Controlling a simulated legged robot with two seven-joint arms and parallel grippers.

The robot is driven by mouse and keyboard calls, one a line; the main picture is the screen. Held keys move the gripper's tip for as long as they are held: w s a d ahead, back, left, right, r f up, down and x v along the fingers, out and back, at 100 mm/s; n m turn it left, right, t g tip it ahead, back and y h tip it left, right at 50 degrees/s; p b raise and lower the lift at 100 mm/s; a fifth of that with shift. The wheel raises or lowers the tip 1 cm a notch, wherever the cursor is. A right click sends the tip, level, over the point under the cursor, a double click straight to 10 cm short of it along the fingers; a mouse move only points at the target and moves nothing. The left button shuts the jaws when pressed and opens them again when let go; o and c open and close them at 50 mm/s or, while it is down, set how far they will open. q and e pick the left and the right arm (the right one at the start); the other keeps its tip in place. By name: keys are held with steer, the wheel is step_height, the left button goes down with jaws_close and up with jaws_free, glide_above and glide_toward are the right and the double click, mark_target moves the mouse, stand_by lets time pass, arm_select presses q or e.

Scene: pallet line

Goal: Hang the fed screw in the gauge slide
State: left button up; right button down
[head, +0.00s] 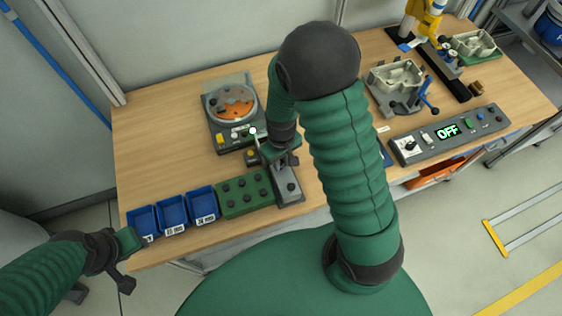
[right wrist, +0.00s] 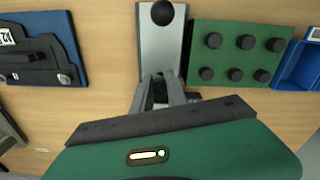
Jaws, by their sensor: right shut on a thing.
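My right gripper (head: 281,160) is over the near end of the bench, by the grey slide block (head: 289,188) with a dark knob. In the right wrist view, the fingers (right wrist: 163,92) are shut on a small dark thing, taken as the screw; its shape is mostly hidden. The grey block (right wrist: 151,55) lies just beyond the fingertips; I cannot tell if they touch it. The round feeder (head: 232,104) with an orange disc stands behind and left of the gripper. My left gripper (head: 124,276) is off the bench's front left corner; its jaw opening is unclear.
A green block with several dark knobs (head: 245,193) adjoins the grey block. Blue bins (head: 172,214) stand to its left. A control box (head: 449,134) reading OFF and a fixture with a grey casting (head: 396,82) are at right. The bench's back left is clear.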

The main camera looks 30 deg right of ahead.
mark_target(282, 162)
steer(key=shift+s+a+f, duration=0.25)
steer(key=shift+s+f, duration=0.15)
steer(key=shift+f, duration=0.05)
steer(key=c, duration=1.7)
jaws_free()
steer(key=shift+w+d+f, duration=0.1)
steer(key=shift+w, duration=0.05)
steer(key=shift+o, duration=1.2)
steer(key=shift+w+d, duration=0.15)
steer(key=shift+w, duration=0.05)
steer(key=shift+o, duration=0.7)
steer(key=shift+d, duration=0.2)
steer(key=shift+s, duration=0.1)
step_height(282, 162, up, 12)
arm_select(q)
steer(key=shift+d+b+x, duration=0.15)
steer(key=shift+b+x, duration=0.55)
steer(key=shift+x, duration=0.05)
steer(key=shift+d+b+x, duration=0.1)
steer(key=shift+b+x, duration=0.6)
arm_select(e)
steer(key=s+a+f+t, duration=0.2)
steer(key=s+a, duration=0.1)
steer(key=a, duration=0.1)
steer(key=shift+s+a+f, duration=0.2)
steer(key=shift+s+a, duration=0.15)
steer(key=shift+s, duration=0.05)
